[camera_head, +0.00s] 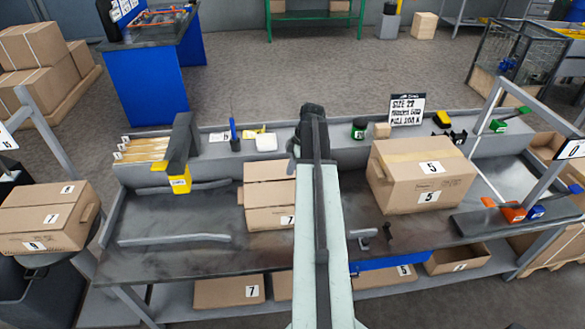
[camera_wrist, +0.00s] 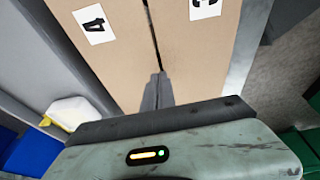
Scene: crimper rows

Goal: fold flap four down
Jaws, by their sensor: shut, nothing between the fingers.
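A brown cardboard box (camera_head: 266,193) stands on the dark bench, just left of my arm, with a 7 label on its front; its right part is hidden behind my arm. In the wrist view, the flap marked 4 (camera_wrist: 108,55) lies on the left and the flap marked 3 (camera_wrist: 198,45) on the right. A narrow dark gap runs between them. My gripper (camera_wrist: 158,80) is shut and empty, its tips at the near end of that gap, over the cardboard. I cannot tell whether they touch it. In the head view the fingertips are not clear.
A closed box marked 5 (camera_head: 423,175) stands right of my arm. A yellow-and-grey post (camera_head: 180,160) stands at the left. A rear ledge (camera_head: 350,150) holds small items, including a white one (camera_head: 266,142). The bench left of the box has low grey rails (camera_head: 175,239).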

